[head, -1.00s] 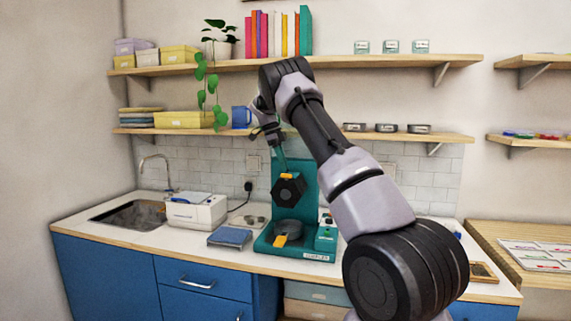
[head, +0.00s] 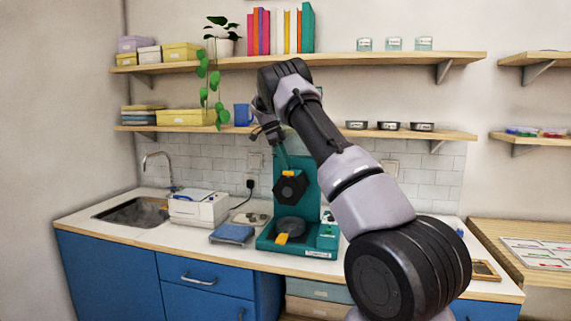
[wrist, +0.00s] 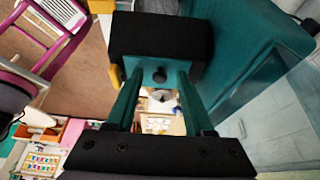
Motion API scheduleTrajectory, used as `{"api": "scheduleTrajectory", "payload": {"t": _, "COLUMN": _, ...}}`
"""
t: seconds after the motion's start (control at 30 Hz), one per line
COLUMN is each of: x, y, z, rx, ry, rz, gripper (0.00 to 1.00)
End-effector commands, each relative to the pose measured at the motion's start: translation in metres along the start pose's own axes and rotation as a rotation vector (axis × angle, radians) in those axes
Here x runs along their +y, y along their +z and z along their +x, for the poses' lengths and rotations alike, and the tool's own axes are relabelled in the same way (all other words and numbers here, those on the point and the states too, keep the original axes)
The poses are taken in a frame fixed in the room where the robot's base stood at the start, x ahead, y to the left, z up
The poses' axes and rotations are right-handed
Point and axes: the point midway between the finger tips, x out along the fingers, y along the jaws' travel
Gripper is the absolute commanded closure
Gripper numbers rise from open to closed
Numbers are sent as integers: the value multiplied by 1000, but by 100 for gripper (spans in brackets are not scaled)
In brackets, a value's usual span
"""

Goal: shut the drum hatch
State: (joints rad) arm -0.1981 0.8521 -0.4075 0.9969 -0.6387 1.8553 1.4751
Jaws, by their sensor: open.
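The teal machine (head: 305,175) stands on the counter with a black hexagonal drum (head: 291,190) mounted on its upright. A yellow tab (head: 288,173) sits at the drum's top edge. I cannot tell from here how far the drum hatch is open. Below the drum is a dark round bowl (head: 290,225) with a yellow-orange tab (head: 283,238) at its front. My gripper (head: 283,165) points down just above the drum. In the wrist view, the teal fingers of my gripper (wrist: 163,82) are apart, and the black drum (wrist: 155,38) lies close beyond their tips, with yellow at its left.
A blue tray (head: 232,232) and a white appliance (head: 198,208) are left of the machine, beside the sink (head: 135,211). A shelf (head: 440,133) with small tins runs above the counter. A wooden table (head: 500,245) is at the right.

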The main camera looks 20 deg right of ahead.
Motion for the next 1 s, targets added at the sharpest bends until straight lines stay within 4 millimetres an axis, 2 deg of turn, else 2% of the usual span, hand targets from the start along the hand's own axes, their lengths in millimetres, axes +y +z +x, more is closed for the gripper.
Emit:
{"api": "scheduleTrajectory", "payload": {"t": 0.13, "x": 0, "y": 0, "z": -5, "rx": -1, "ry": -2, "rz": 0, "gripper": 47}}
{"api": "scheduleTrajectory", "payload": {"t": 0.23, "x": -1, "y": 0, "z": -18, "rx": -1, "ry": -5, "rz": 0, "gripper": 47}}
{"api": "scheduleTrajectory", "payload": {"t": 0.43, "x": -1, "y": 1, "z": -59, "rx": -1, "ry": -5, "rz": 2, "gripper": 47}}
{"api": "scheduleTrajectory", "payload": {"t": 0.6, "x": -1, "y": 0, "z": -86, "rx": 0, "ry": -3, "rz": 1, "gripper": 47}}
{"api": "scheduleTrajectory", "payload": {"t": 0.8, "x": -1, "y": 0, "z": -102, "rx": 2, "ry": -1, "rz": 1, "gripper": 47}}
{"api": "scheduleTrajectory", "payload": {"t": 1.0, "x": 0, "y": 0, "z": -107, "rx": 0, "ry": -1, "rz": 1, "gripper": 47}}
